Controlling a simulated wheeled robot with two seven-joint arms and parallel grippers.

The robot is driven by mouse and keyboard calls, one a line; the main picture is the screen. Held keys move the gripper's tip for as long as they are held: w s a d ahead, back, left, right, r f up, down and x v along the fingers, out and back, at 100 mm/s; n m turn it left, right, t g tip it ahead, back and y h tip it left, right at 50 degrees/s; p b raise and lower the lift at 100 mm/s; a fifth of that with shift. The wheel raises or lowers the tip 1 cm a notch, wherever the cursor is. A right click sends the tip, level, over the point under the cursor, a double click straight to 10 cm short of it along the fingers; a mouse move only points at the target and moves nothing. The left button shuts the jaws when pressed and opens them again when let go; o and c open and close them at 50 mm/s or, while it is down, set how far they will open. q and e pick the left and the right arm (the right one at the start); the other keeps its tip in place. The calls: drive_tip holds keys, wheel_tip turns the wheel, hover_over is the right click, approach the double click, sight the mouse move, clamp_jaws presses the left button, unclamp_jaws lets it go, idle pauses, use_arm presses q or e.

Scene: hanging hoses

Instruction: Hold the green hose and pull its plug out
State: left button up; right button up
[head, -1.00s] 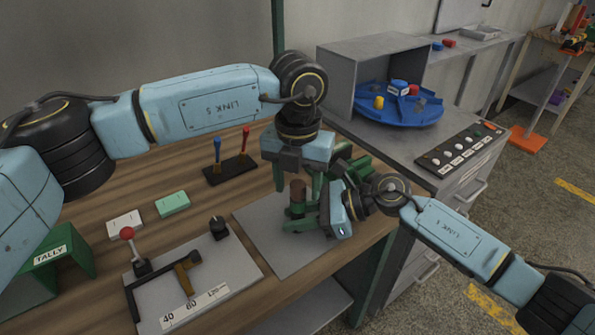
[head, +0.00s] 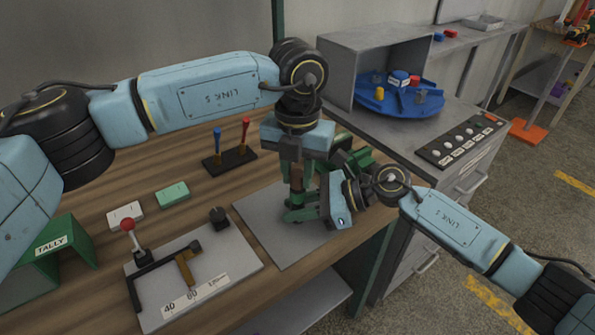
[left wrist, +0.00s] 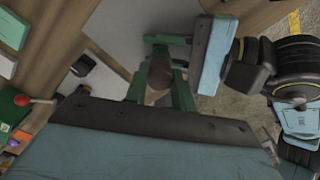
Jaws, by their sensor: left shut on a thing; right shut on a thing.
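No green hose with a plug can be made out in these views. A brown upright cylinder (head: 296,180) stands over the grey mat (head: 262,222) on the bench; its top also shows in the left wrist view (left wrist: 161,72). My left gripper (head: 297,188) comes from above, its green fingers shut on the cylinder's upper part. My right gripper (head: 299,213) comes from the right, its green fingers shut low around the same piece, just below the left fingertips. What lies between the right fingers is mostly hidden.
A green device (head: 352,160), partly hidden, sits behind the grippers. A lever panel (head: 225,268), a green block (head: 173,195) and a stand with blue and red handles (head: 230,162) are left. A grey cabinet (head: 385,50) with a blue round tray (head: 372,100) is at back right.

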sight(298, 173)
use_arm(q)
drive_tip(key=shift+r, duration=0.65)
idle(0.3)
drive_tip(key=shift+r, duration=2.15)
drive_tip(key=shift+r, duration=0.1)
drive_tip(key=shift+r, duration=1.35)
use_arm(e)
drive_tip(key=o, duration=1.1)
drive_tip(key=shift+c, duration=0.2)
drive_tip(key=shift+d, duration=0.1)
